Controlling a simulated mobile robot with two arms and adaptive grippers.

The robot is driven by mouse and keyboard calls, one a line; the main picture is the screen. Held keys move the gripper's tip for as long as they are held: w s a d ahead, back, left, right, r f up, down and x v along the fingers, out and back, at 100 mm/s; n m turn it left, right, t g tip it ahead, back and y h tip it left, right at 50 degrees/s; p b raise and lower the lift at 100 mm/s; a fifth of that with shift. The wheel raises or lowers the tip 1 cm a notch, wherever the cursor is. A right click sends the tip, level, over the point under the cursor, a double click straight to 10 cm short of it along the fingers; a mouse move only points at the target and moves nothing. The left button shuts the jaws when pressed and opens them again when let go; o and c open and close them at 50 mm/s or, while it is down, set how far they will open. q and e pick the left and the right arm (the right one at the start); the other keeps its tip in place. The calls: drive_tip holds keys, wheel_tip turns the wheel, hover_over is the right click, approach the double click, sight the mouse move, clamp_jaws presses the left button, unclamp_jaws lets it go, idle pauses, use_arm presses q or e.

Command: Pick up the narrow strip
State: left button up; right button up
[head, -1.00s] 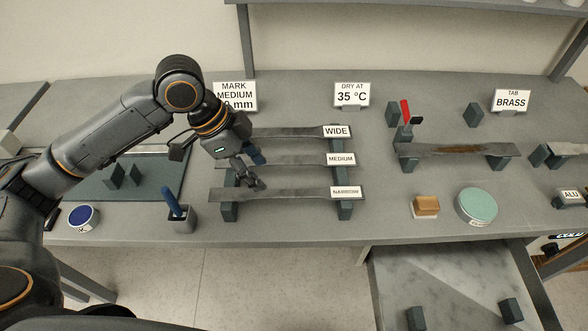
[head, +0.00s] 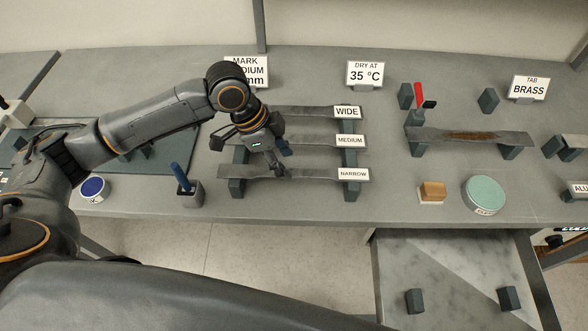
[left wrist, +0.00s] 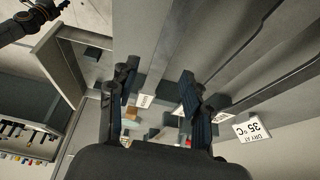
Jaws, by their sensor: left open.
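The narrow strip (head: 315,174) is a grey metal strip lying level across two dark supports, nearest the table's front edge, with a NARROW label (head: 353,174) at its right end. The medium strip (head: 315,140) and wide strip (head: 305,111) lie parallel behind it. My left gripper (head: 277,171) is open and sits over the narrow strip, left of its middle. In the left wrist view its two fingers (left wrist: 158,95) are spread apart. The fingers hide part of the strip, and I cannot tell whether they touch it. My right gripper is not in view.
A cup with a blue-handled tool (head: 188,190) and a round blue-topped tin (head: 94,188) stand left of the strips. A wooden block (head: 432,191) and a green disc (head: 484,194) lie to the right. The table between the narrow label and the block is clear.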

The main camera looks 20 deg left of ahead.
sight(294, 172)
use_arm(q)
drive_tip(key=shift+x, duration=1.55)
drive_tip(key=shift+w+d, duration=0.1)
clamp_jaws()
drive_tip(key=shift+r, duration=0.15)
